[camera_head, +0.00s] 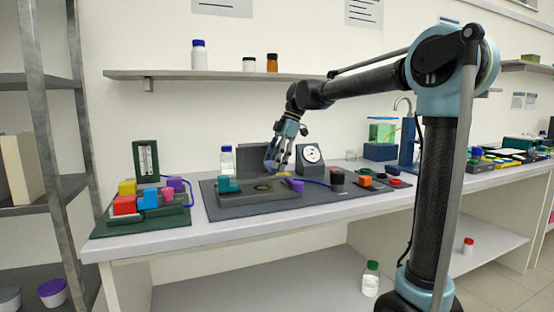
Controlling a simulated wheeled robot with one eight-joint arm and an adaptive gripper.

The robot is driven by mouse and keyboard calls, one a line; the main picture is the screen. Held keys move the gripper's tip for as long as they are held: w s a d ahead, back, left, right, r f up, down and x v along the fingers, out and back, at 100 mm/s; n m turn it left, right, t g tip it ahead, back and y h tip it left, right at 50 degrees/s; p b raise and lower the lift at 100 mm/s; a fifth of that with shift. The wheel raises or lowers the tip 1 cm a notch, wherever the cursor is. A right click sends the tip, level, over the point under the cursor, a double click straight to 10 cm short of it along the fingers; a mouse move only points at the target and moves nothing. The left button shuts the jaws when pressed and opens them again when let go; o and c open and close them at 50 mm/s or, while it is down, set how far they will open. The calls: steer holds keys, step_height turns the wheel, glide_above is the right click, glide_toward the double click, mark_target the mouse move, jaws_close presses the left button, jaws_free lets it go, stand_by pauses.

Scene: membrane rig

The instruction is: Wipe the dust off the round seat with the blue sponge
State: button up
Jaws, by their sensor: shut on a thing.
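My gripper (278,164) hangs from the arm above the grey fixture on the dark mat, fingers pointing down. It is shut on what looks like the blue sponge (269,166), a small blue shape at the fingers, partly hidden by them. The round seat (263,187) is a dark ring on top of the grey fixture block (258,197). It lies a little below and left of the gripper, with a visible gap between them. Dust on the seat is too small to make out.
A teal block (228,185) and a purple piece (295,185) flank the seat. A gauge (311,156) and a blue-capped bottle (227,160) stand behind. A green tray (140,222) of coloured blocks is left. The mat's front (230,212) is clear.

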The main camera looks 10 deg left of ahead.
mark_target(273, 188)
step_height(273, 188, down, 7)
steer(key=shift+r, duration=0.2)
steer(key=shift+s+a+f, duration=0.1)
steer(key=shift+a, duration=0.05)
steer(key=shift+c, duration=0.7)
steer(key=s+a, duration=0.1)
steer(key=a, duration=0.1)
steer(key=shift+s+a, duration=0.6)
steer(key=shift+s, duration=0.05)
steer(key=shift+w+a, duration=0.1)
steer(key=w+d, duration=0.1)
steer(key=d, duration=0.1)
steer(key=w+d, duration=0.1)
steer(key=d, duration=0.1)
steer(key=shift+w, duration=0.2)
step_height(273, 188, up, 2)
steer(key=shift+d+r, duration=0.15)
steer(key=shift+r, duration=0.1)
steer(key=shift+a+r, duration=0.25)
steer(key=shift+r, duration=2.55)
